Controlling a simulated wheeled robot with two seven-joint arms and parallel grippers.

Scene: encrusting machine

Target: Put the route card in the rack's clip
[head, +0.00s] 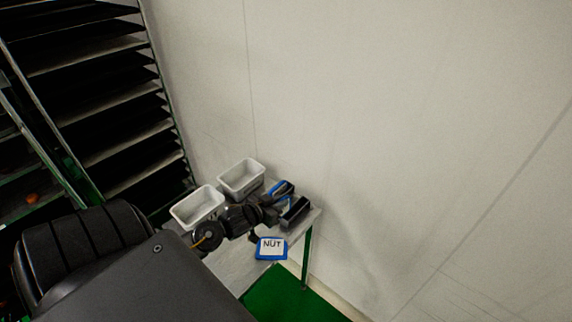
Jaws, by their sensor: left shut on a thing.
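A blue-edged card marked "NUT" (271,248), which I take as the route card, shows at the front edge of the small table. Its lettering faces me. My left gripper (256,229) reaches over the table from the left, and a dark finger meets the card's upper left corner. It is shut on the card, though the exact contact is small and partly hidden. The tall rack (110,110) stands at the left with several dark shelves. I cannot make out its clip. My right gripper is not in view.
Two white tubs, one nearer (187,222) and one farther (252,186), stand on the table. A blue and black item (282,187) and a dark block (295,211) lie at its right end. A pale wall closes the back; green floor (300,302) shows below.

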